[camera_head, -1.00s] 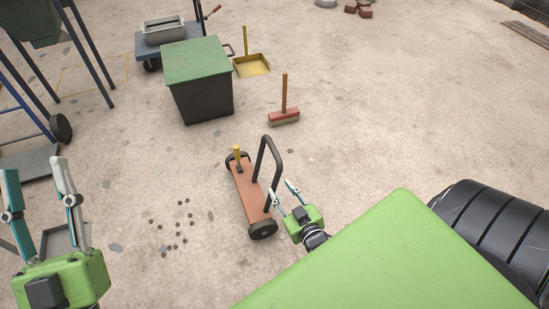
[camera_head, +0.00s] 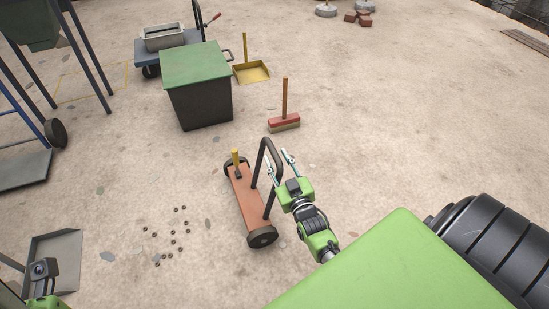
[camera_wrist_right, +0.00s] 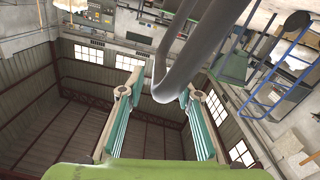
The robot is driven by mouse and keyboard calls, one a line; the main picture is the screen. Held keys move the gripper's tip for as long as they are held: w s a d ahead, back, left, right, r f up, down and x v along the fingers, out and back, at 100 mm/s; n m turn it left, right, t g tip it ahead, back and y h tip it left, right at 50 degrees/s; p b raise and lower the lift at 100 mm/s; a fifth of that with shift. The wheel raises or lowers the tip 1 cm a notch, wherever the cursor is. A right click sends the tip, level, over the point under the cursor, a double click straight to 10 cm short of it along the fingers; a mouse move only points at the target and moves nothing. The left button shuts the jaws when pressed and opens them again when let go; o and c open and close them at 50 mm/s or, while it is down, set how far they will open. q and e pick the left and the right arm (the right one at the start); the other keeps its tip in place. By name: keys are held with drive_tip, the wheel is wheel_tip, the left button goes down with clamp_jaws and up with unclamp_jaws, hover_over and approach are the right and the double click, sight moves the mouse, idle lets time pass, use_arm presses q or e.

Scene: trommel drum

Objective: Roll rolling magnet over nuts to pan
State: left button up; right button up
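The rolling magnet (camera_head: 246,200) is a long orange-brown bar on two black wheels, with a yellow grip and a dark looped handle (camera_head: 257,165). It stands on the floor right of the scattered small nuts (camera_head: 174,232). The grey pan (camera_head: 62,250) lies on the floor at lower left, partly hidden by my left arm. My right gripper (camera_head: 279,160) is open at the handle's right side. In the right wrist view the dark handle (camera_wrist_right: 190,62) passes between its spread fingers. My left gripper (camera_head: 43,285) is at the lower left edge; its fingers do not show.
A green-lidded bin (camera_head: 198,95), a yellow dustpan (camera_head: 250,72) and a red broom (camera_head: 284,121) stand beyond the magnet. A blue-legged frame (camera_head: 75,65) stands at upper left. The floor between nuts and pan is clear.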

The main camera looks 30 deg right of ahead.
drive_tip(key=shift+b+x, duration=0.3)
drive_tip(key=shift+x, duration=1.1)
clamp_jaws()
drive_tip(key=shift+a, duration=0.1)
